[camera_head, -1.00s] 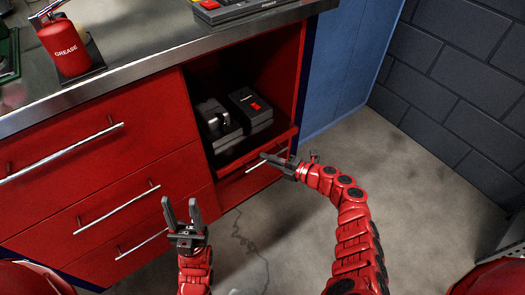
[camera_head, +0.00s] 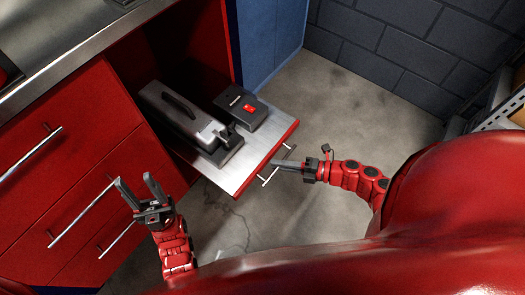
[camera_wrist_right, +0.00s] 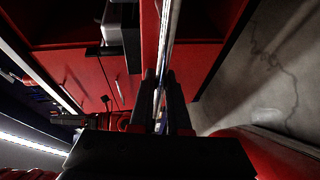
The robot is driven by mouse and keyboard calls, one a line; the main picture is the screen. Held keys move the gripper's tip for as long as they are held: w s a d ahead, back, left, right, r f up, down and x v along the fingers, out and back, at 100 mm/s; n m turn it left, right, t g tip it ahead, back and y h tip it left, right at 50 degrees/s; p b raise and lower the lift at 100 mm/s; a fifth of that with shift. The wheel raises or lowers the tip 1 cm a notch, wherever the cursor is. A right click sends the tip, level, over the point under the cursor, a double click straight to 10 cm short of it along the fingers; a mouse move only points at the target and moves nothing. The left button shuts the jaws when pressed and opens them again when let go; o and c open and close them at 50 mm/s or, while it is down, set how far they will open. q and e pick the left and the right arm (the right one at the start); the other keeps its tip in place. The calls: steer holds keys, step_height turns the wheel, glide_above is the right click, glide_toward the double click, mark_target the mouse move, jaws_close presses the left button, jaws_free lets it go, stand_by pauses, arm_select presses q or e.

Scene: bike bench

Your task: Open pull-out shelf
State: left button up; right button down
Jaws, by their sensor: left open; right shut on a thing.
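The pull-out shelf (camera_head: 232,173) has a bare metal top and a red front edge, and stands out of the cabinet opening in the head view. Its handle (camera_head: 266,180) is a thin metal bar on the front. My right gripper (camera_head: 283,165) is shut on this handle; in the right wrist view its fingers (camera_wrist_right: 163,100) close around the bar, beside the red shelf front. My left gripper (camera_head: 139,191) is open and empty, in front of the drawers to the left of the shelf.
A grey machine with a handle (camera_head: 178,108) and a black box with a red switch (camera_head: 241,107) sit on the shelf. Red drawers (camera_head: 75,165) with bar handles are at left. A blue panel (camera_head: 268,45) stands behind. Concrete floor (camera_head: 345,110) is clear at right.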

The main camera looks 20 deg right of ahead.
steer(key=shift+s+d, duration=0.8)
steer(key=shift+s, duration=0.3)
steer(key=shift+s+d, duration=0.8)
steer(key=shift+s, duration=0.25)
steer(key=c, duration=0.9)
jaws_free()
steer(key=shift+b+v, duration=1.7)
steer(key=shift+v, duration=7)
